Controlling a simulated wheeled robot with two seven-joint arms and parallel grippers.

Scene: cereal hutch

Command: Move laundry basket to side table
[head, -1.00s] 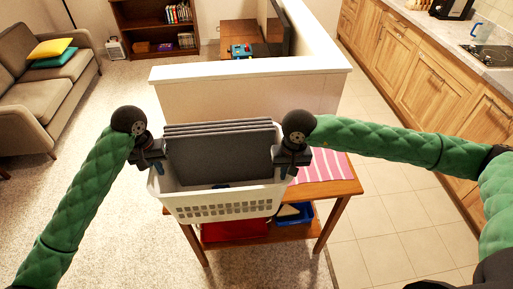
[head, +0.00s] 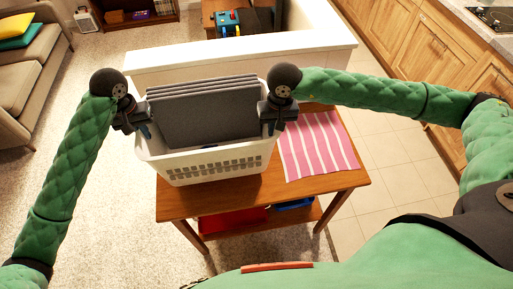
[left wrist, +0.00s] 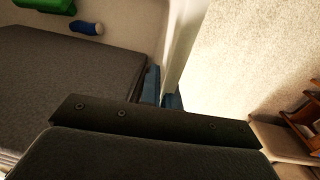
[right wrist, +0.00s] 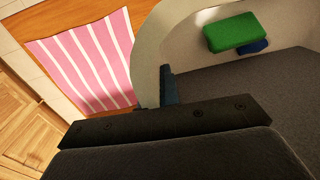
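The white laundry basket (head: 215,166) is upright at the left part of the wooden side table (head: 250,194). I cannot tell whether its bottom touches the tabletop. Its left rim reaches to about the table's left edge. Grey folded slabs (head: 205,112) stand in it. My left gripper (head: 146,130) is at the basket's left rim, and its wrist view shows the white wall (left wrist: 182,45) between blue finger pads. My right gripper (head: 271,127) is at the right rim, also seen in the right wrist view (right wrist: 150,65), where one finger is mostly hidden.
A pink-and-white striped cloth (head: 317,146) lies flat on the table right of the basket. A white-topped half wall (head: 320,34) stands behind. Red (head: 232,219) and blue (head: 292,204) items sit on the lower shelf. Wooden cabinets (head: 425,55) are at right, a sofa (head: 25,85) at left.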

